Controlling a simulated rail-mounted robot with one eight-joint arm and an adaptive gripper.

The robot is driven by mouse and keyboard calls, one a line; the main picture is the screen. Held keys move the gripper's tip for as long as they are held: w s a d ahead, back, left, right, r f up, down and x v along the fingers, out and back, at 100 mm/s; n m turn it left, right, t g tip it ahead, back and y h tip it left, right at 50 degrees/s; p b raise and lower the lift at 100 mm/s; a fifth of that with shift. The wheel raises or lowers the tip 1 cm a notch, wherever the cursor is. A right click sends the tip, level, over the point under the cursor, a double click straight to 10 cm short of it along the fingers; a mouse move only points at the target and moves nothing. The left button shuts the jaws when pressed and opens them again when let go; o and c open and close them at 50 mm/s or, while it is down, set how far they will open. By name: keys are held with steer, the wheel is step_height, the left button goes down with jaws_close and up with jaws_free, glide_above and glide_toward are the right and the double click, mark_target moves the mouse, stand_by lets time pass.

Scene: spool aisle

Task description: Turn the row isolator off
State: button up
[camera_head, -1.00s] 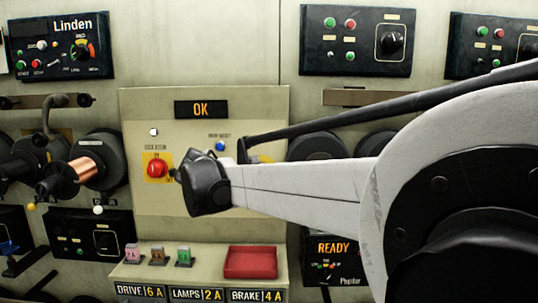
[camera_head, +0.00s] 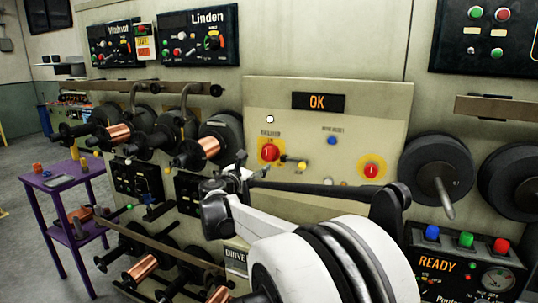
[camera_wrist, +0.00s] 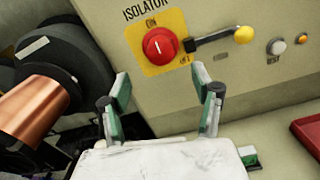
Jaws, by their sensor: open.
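The row isolator (camera_head: 269,152) is a round red knob on a yellow plate on the cream panel under the lit "OK" sign. The wrist view shows the red knob (camera_wrist: 160,45) close up, with "ISOLATOR" and "ON" above it and lettering that seems to read "OFF" at lower right. Its white mark stands roughly upright, towards "ON". My gripper (camera_wrist: 163,88) is open and empty. Its two green-padded fingers are below the knob in the wrist view, apart from it. In the head view my gripper (camera_head: 237,178) is at the panel's lower left, partly hidden by my arm.
A lever with a yellow ball (camera_wrist: 243,34) sticks out just right of the isolator. A copper spool (camera_wrist: 38,112) stands close on the left. A red tray (camera_wrist: 308,132) is at the right. Another red button (camera_head: 371,170) sits on the panel's right side.

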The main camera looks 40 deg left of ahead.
mark_target(266, 155)
steer(key=p+x, duration=0.1)
steer(key=x, duration=0.9)
steer(key=shift+w, duration=0.15)
steer(key=c, duration=1.2)
steer(key=shift+o, duration=0.2)
